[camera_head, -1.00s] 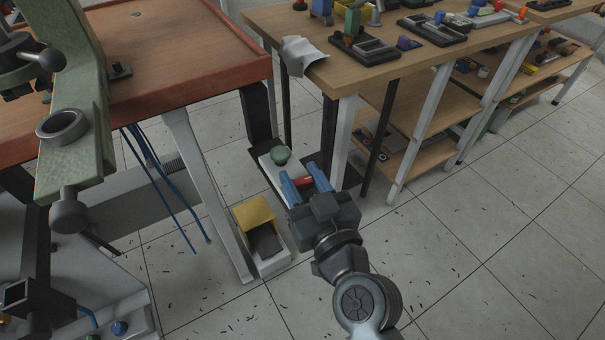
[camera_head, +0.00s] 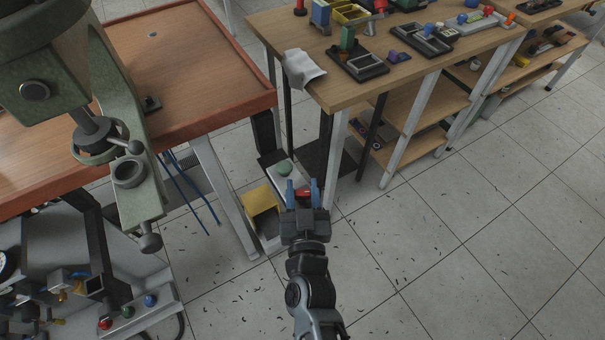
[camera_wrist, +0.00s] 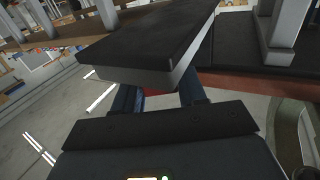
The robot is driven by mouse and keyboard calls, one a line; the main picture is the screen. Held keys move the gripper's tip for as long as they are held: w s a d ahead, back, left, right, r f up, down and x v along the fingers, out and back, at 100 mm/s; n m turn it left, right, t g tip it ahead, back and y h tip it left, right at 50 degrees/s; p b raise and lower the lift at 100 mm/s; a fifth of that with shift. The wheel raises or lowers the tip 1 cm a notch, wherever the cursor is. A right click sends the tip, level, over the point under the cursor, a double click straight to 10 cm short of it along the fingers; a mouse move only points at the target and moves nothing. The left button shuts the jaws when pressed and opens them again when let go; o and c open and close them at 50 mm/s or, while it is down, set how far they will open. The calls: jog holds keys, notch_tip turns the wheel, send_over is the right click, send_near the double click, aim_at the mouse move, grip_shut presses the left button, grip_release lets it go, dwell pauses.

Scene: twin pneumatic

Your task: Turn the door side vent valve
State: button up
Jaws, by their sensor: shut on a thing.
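My gripper (camera_head: 302,185) has two blue fingers and hangs low, above the floor by the right workbench. A small red thing (camera_head: 303,193) sits between the fingers, and I cannot tell what it is. In the wrist view the fingers (camera_wrist: 158,98) are partly hidden behind a dark-topped slab (camera_wrist: 150,45), with a bit of red between them. I cannot tell whether the slab touches the fingers. I cannot tell which part is the door side vent valve; my gripper is well to the right of this panel.
A red-edged table (camera_head: 200,60) is at left, under a green machine (camera_head: 125,170). A workbench (camera_head: 390,75) is at right.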

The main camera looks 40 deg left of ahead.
jog(key=shift+s+a+r+m+t+h+p, duration=0.15)
jog(key=shift+r+m+t+h+p, duration=0.35)
jog(key=shift+p, duration=1.55)
jog(key=shift+f+m+h, duration=0.15)
jog(key=shift+m+h, duration=0.15)
jog(key=shift+h, duration=0.1)
jog(key=shift+f+m+t+h+p, duration=0.1)
jog(key=shift+m+t+h+p, duration=0.45)
jog(key=shift+h, duration=0.25)
jog(key=shift+f+m+t+h, duration=0.1)
jog(key=shift+m+t+h, duration=0.35)
jog(key=shift+m+h, duration=0.3)
jog(key=m+h+b, duration=0.1)
jog(key=h, duration=0.1)
jog(key=m+t+h+b, duration=0.1)
jog(key=h, duration=0.2)
jog(key=m+h+b, duration=0.2)
jog(key=shift+f, duration=0.3)
jog(key=m+h+b, duration=0.3)
jog(key=h, duration=0.1)
jog(key=shift+h, duration=0.25)
jog(key=shift+d+r+m+g+h+b, duration=0.1)
jog(key=shift+m+g+h+b, duration=0.2)
jog(key=shift+h+b, duration=0.25)
jog(key=shift+d+r+m+g+h+b, duration=0.1)
jog(key=shift+m+g+h+b, duration=0.1)
jog(key=shift+m+h+b, duration=0.3)
